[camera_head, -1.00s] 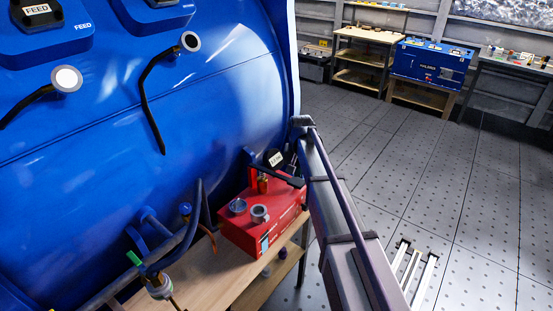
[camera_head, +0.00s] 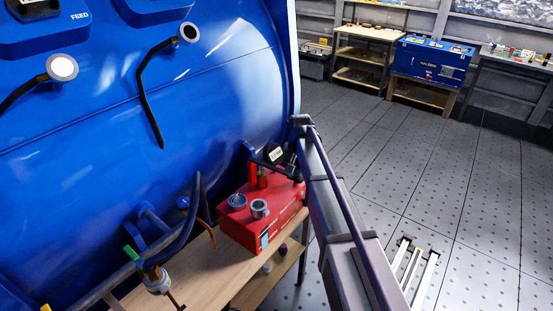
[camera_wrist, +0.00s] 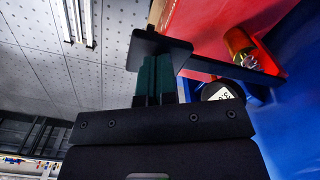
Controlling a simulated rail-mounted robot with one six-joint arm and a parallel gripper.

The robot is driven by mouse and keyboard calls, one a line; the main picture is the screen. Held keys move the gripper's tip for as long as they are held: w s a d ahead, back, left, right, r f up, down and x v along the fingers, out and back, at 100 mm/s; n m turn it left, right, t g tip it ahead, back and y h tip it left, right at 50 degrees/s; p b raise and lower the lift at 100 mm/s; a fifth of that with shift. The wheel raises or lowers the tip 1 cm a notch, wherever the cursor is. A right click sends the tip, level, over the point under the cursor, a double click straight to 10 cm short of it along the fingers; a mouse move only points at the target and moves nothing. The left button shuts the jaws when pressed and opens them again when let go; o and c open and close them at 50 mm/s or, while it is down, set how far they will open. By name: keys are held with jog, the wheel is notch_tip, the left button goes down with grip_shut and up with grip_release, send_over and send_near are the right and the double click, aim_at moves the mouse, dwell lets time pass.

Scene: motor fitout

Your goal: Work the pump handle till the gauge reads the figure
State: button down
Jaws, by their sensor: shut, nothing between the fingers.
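The red pump box (camera_head: 240,232) stands on a wooden bench beside the blue tank. Its black handle bar (camera_wrist: 205,64) runs from a red post with a brass fitting (camera_wrist: 240,44) to a flat black end plate (camera_wrist: 160,47). The gauge (camera_head: 274,153) is a dark round body with a white readout; its figure is too small to read surely, and in the wrist view the gauge (camera_wrist: 222,92) is partly hidden. My gripper (camera_wrist: 154,76) is shut and empty, its green fingertips at the handle's end plate. I cannot tell whether they touch it.
The blue tank (camera_head: 230,80) fills the left, with hoses and a green-topped fitting (camera_head: 133,256) near the bench (camera_head: 190,278). Metal rails (camera_head: 410,270) lie on the floor at right. Worktables and a blue cabinet (camera_head: 430,62) stand far off; the floor between is open.

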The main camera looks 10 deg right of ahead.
notch_tip(320, 180, down, 6)
jog(key=b, duration=0.6)
notch_tip(320, 180, up, 9)
jog(key=p, duration=1)
jog(key=shift+s+d, duration=0.15)
jog(key=shift+f, duration=0.15)
jog(key=shift+f+b, duration=0.1)
jog(key=shift+b, duration=0.2)
notch_tip(320, 180, up, 5)
jog(key=p, duration=0.5)
jog(key=s+f+n+b, duration=0.3)
jog(key=s, duration=2.5)
jog(key=shift+s+f, duration=0.15)
jog(key=shift+f, duration=0.05)
